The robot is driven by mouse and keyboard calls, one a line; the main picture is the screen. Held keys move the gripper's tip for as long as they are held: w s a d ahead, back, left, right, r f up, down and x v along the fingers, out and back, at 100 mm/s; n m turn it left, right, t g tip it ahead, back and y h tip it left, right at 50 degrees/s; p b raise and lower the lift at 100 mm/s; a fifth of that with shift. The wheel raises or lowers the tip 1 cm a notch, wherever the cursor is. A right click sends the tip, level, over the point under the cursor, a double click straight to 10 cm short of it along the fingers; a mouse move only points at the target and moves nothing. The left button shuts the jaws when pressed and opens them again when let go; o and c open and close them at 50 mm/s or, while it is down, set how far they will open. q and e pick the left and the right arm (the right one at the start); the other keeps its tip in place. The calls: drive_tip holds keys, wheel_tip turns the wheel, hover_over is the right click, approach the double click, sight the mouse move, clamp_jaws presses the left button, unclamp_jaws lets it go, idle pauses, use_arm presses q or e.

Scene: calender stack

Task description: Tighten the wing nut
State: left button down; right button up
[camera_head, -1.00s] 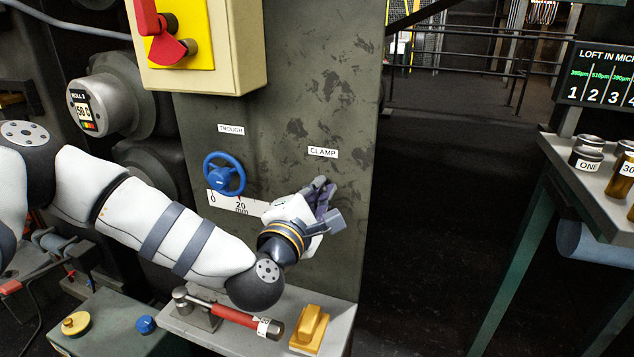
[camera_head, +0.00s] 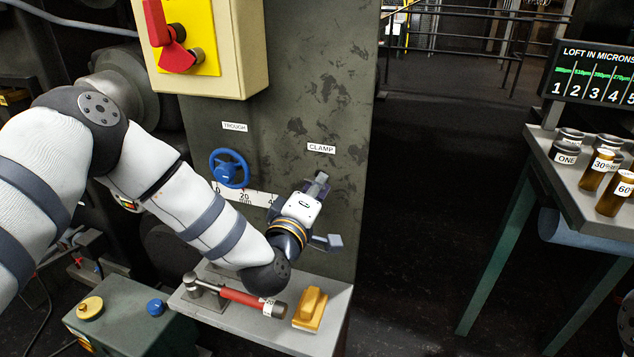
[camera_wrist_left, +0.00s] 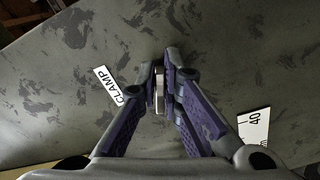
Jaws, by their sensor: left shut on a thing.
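My left gripper (camera_head: 320,212) is at the dark, stained panel (camera_head: 310,90), just below the CLAMP label (camera_head: 321,148). In the left wrist view, the purple-padded fingers of my left gripper (camera_wrist_left: 164,85) are shut on a small metallic piece (camera_wrist_left: 159,92), which appears to be the wing nut. Only a narrow silvery strip of it shows between the fingertips; its wings cannot be made out. In the head view the gripper hides it. The CLAMP label (camera_wrist_left: 106,86) lies left of the fingers in the left wrist view. My right gripper is not in view.
A blue TROUGH handwheel (camera_head: 229,168) and a millimetre scale (camera_head: 250,196) are left of the gripper. Below, a grey shelf (camera_head: 335,297) bears a red-handled tool (camera_head: 240,297) and a yellow block (camera_head: 310,309). A bench with jars (camera_head: 595,205) stands right, across open floor.

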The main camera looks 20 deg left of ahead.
use_arm(q)
drive_tip(key=shift+m, duration=0.6)
drive_tip(key=shift+a, duration=0.1)
drive_tip(key=c, duration=1.8)
unclamp_jaws()
drive_tip(key=shift+o, duration=0.2)
drive_tip(key=s, duration=1.2)
drive_tip(key=shift+a, duration=0.2)
drive_tip(key=shift+f, duration=0.1)
